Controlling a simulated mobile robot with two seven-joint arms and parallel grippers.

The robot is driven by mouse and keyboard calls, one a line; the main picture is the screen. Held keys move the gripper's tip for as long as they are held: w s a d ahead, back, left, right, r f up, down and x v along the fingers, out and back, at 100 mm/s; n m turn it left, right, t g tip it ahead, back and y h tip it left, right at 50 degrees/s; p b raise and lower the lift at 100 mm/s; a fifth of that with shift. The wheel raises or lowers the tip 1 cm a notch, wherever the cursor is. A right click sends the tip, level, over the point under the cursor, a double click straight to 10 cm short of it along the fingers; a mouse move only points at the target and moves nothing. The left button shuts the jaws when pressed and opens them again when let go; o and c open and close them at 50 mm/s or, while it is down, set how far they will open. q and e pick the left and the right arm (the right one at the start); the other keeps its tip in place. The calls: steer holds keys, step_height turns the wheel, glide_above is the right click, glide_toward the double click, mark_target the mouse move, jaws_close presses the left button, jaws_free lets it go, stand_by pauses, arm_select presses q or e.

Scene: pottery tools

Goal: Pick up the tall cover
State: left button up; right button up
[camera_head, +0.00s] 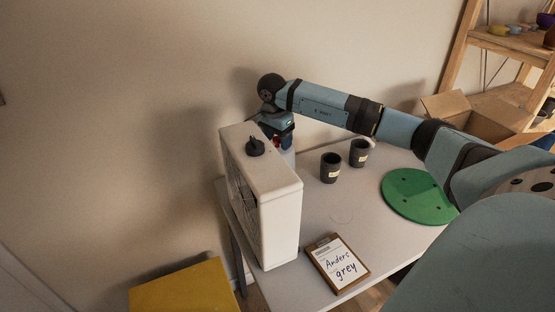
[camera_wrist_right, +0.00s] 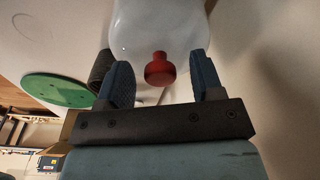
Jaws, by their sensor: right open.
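The tall cover (camera_wrist_right: 160,25) is a pale, translucent dome with a red knob (camera_wrist_right: 160,70), seen in the right wrist view. My right gripper (camera_wrist_right: 160,62) is open, with one blue finger on each side of the knob and gaps between. In the head view, my right gripper (camera_head: 279,138) reaches down behind the white box fan. Only a small part of the cover (camera_head: 289,157) shows there, with a bit of red by the fingers. The fan hides the rest of the cover and its base. My left gripper is not in view.
The white box fan (camera_head: 280,215) with a black knob stands on the table close to the gripper. Two dark cups (camera_head: 330,168), a green disc (camera_head: 415,195) and a clipboard reading "Anders grey" (camera_head: 338,263) are on the table. A wall rises close behind.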

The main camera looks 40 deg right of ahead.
steer(key=shift+r, duration=0.1)
steer(key=shift+c, duration=0.4)
jaws_close()
steer(key=shift+r, duration=0.1)
